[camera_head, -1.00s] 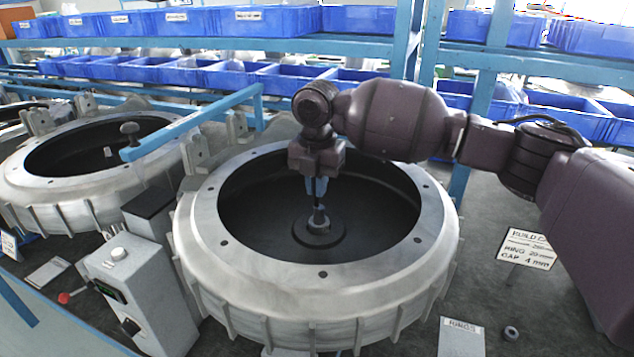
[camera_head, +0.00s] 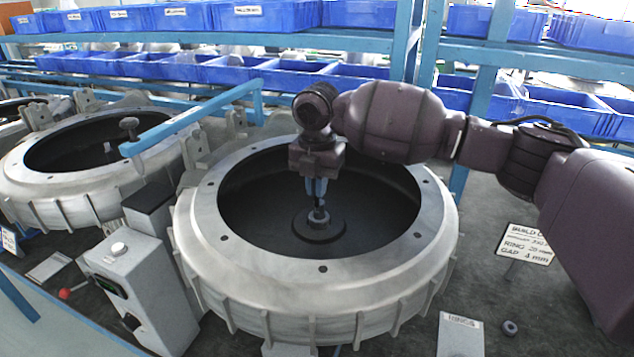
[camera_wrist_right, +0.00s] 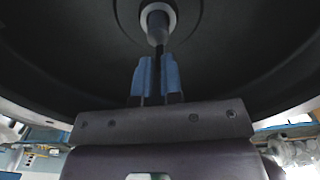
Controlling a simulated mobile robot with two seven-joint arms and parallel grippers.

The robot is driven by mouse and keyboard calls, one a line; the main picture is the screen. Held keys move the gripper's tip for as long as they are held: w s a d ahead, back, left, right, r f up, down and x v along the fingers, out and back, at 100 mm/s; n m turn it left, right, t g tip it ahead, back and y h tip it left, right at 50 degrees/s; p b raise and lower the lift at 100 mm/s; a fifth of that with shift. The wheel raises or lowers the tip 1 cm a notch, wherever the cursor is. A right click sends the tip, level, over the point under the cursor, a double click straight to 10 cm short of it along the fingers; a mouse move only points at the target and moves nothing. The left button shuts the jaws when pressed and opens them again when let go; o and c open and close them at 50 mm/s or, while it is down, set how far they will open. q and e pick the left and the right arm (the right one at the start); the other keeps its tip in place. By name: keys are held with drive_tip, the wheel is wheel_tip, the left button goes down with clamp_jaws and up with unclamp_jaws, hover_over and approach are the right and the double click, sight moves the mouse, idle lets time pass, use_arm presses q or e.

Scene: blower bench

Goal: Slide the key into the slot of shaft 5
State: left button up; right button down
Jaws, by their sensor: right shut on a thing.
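The shaft (camera_head: 319,214) stands upright at the centre of the front round housing, on a dark hub (camera_head: 318,232). In the right wrist view the shaft (camera_wrist_right: 157,28) shows as a grey post inside a pale ring. My right gripper (camera_head: 317,190) points down into the housing, with its blue fingertips just above or at the shaft's top. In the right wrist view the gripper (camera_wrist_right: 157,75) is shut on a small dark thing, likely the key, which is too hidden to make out. I cannot see the slot or any shaft number. My left gripper is not in view.
The front housing's pale rim (camera_head: 240,265) surrounds my right gripper. A second housing (camera_head: 40,190) stands at left. A grey control box (camera_head: 140,290), a blue bar (camera_head: 190,120), a build sign (camera_head: 525,243), a rings label (camera_head: 461,335) and a small loose ring (camera_head: 510,327) are nearby.

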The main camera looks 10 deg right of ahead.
drive_tip(key=shift+f, duration=0.75)
idle(0.8)
drive_tip(key=c, duration=1.2)
unclamp_jaws()
drive_tip(key=shift+r, duration=0.1)
wheel_tip(320, 180, up, 11)
drive_tip(key=shift+f+b, duration=0.2)
drive_tip(key=shift+b, duration=0.4)
